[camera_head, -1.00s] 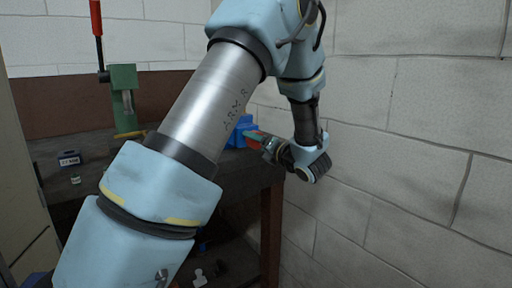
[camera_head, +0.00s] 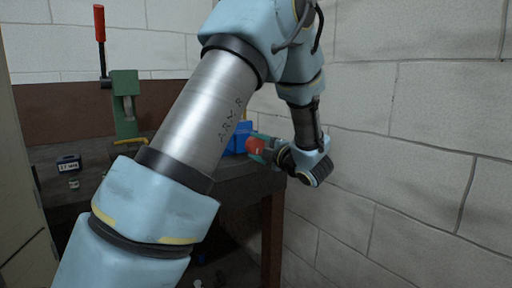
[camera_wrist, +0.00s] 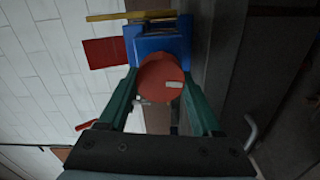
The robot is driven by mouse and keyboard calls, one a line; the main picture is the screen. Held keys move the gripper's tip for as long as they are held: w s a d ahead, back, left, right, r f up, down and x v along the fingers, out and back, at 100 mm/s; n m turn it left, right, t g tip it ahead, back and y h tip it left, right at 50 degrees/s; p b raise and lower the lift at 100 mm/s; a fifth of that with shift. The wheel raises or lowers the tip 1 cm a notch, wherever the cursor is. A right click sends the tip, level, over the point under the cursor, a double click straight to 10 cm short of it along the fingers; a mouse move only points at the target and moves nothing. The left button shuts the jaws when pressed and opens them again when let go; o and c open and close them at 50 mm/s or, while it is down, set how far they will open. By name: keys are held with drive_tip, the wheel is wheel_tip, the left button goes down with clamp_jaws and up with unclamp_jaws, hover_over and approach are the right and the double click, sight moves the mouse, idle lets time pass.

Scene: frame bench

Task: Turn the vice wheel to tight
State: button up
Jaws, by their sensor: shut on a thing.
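The vice (camera_head: 240,135) is blue and stands at the right end of the dark bench, partly hidden behind my arm. In the wrist view the vice body (camera_wrist: 160,42) lies just beyond its round red wheel (camera_wrist: 158,72). The wheel has a pale mark near its right edge. The wheel also shows in the head view (camera_head: 254,147). My gripper (camera_wrist: 163,88) has its two green fingers on opposite sides of the wheel and is shut on it. The finger tips are partly hidden by the wheel and vice. Whether the wheel is tight cannot be told.
A green press (camera_head: 125,105) with a red-handled lever stands at the back left of the bench (camera_head: 100,190). A small dark labelled block (camera_head: 69,163) lies on the left. A block wall (camera_head: 420,140) is close on the right.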

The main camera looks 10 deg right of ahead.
drive_tip(key=m, duration=0.1)
drive_tip(key=m+p, duration=0.1)
drive_tip(key=m, duration=0.1)
drive_tip(key=m+p, duration=0.1)
drive_tip(key=shift+s+d+m, duration=0.1)
drive_tip(key=shift+d+m, duration=0.15)
drive_tip(key=shift+m, duration=0.15)
drive_tip(key=m+p, duration=0.3)
drive_tip(key=m, duration=0.2)
drive_tip(key=shift+r, duration=0.1)
drive_tip(key=m+p, duration=0.4)
drive_tip(key=m, duration=0.1)
drive_tip(key=m+p, duration=0.4)
drive_tip(key=m, duration=0.1)
drive_tip(key=shift+d, duration=0.1)
drive_tip(key=m+p, duration=0.3)
drive_tip(key=m, duration=0.1)
drive_tip(key=m+p, duration=0.2)
drive_tip(key=m, duration=0.1)
drive_tip(key=shift+m, duration=0.4)
drive_tip(key=m+p, duration=0.2)
drive_tip(key=m, duration=0.1)
drive_tip(key=shift+d+m+p, duration=0.1)
drive_tip(key=shift+m+p, duration=0.7)
drive_tip(key=shift+m, duration=1.1)
drive_tip(key=shift+f, duration=0.2)
